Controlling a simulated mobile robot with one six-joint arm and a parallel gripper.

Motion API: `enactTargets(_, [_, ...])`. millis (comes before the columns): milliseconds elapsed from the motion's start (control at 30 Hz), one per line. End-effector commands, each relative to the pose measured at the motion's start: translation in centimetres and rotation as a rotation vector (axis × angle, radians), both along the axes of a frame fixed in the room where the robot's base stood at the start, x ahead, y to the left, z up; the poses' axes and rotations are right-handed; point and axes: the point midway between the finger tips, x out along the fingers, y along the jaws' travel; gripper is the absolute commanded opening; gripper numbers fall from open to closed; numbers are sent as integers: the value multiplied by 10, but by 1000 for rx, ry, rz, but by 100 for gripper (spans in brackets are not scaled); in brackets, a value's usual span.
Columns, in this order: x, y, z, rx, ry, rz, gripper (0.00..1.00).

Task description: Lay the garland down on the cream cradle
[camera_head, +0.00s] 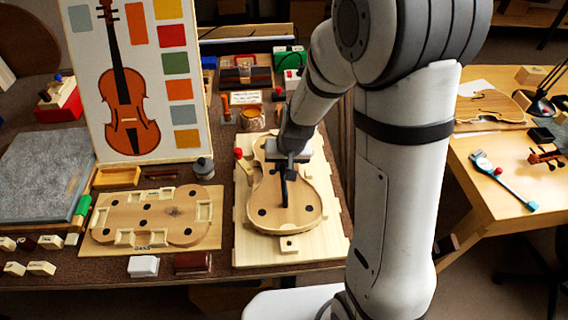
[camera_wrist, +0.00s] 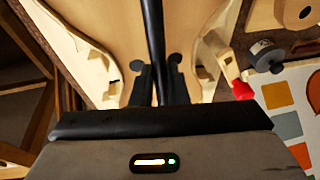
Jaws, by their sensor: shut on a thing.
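The garland (camera_head: 290,230) is a violin-shaped light wood piece in the head view, with a dark bar (camera_head: 284,190) along its middle. It is over the cream cradle (camera_head: 247,250), a pale board with small blocks around its edge, and roughly lines up with it. My gripper (camera_head: 287,160) is shut on the dark bar, above the garland's upper half. In the wrist view the bar (camera_wrist: 152,40) runs up from between my fingers (camera_wrist: 157,82), with curved wooden edges on both sides. I cannot tell whether the garland touches the cradle. My arm hides part of the upper end.
A mould board (camera_head: 150,215) with a violin outline lies to the left. A violin chart (camera_head: 130,80) stands behind it. A red knob (camera_wrist: 243,90) and a grey-capped jar (camera_wrist: 265,52) are close by in the wrist view. Small blocks lie along the front left.

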Motion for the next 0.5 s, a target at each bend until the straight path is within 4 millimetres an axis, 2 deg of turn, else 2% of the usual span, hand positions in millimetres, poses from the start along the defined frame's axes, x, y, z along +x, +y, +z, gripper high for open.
enactTargets(267, [1, 0, 1, 0, -2, 0, 0])
enactTargets(300, [1, 0, 1, 0, -2, 0, 16])
enactTargets(500, [1, 0, 0, 0, -2, -1, 32])
